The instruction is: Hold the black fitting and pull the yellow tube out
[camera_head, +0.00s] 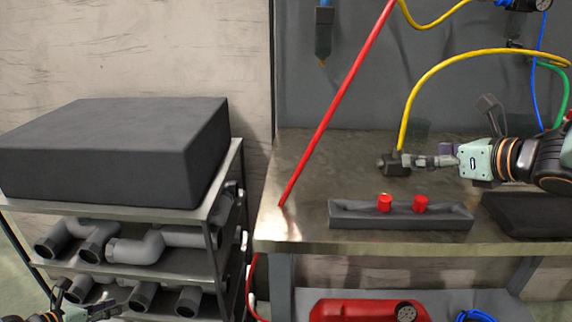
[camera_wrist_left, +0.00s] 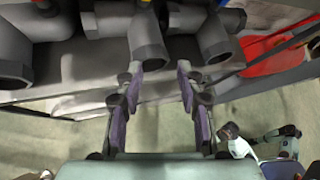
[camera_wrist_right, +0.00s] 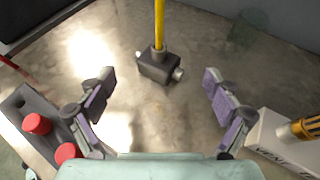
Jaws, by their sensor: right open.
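The black fitting (camera_head: 394,168) stands on the workbench with the yellow tube (camera_head: 421,81) rising from its top and arching right. In the right wrist view the fitting (camera_wrist_right: 157,69) is a small dark block with a pale stub on its side, and the tube (camera_wrist_right: 159,25) goes straight up from it. My right gripper (camera_head: 428,161) is open and low over the bench, its fingers pointing at the fitting. The fitting appears ahead of and between the spread fingers (camera_wrist_right: 157,85), not gripped. My left gripper (camera_wrist_left: 158,80) is open and empty beside the shelf, far from the fitting.
A grey tray (camera_head: 345,217) with two red caps (camera_head: 421,204) sits at the bench front. A red tube (camera_head: 335,105) slants up from the bench's left. Grey pipes (camera_head: 139,248) fill the shelf rack at left, under a dark block (camera_head: 115,150). A red canister (camera_head: 350,310) is below the bench.

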